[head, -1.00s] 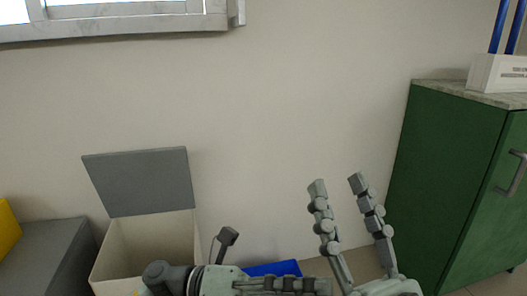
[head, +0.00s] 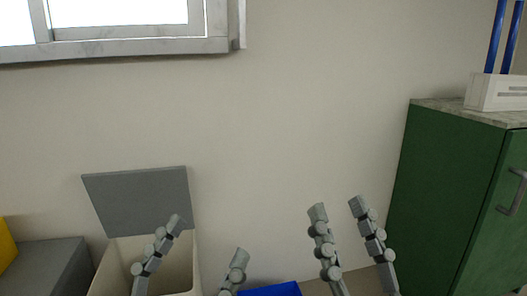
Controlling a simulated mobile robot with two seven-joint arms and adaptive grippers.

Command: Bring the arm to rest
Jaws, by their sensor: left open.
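My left gripper (head: 208,240) points upward at the bottom left of the head view. Its two grey jointed fingers are spread wide apart with nothing between them. Its left finger covers part of the open bin. My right gripper (head: 338,209) also points upward, right of the middle. Its fingers stand apart and empty, closer together than the left ones. The palms and wrists of both are below the picture's edge.
A cream bin (head: 122,262) with its grey lid (head: 137,200) raised stands at lower left. A grey box (head: 45,268) is left of it. A blue object (head: 270,290) shows at the bottom. A green cabinet (head: 445,200) carrying a white holder (head: 490,92) stands right.

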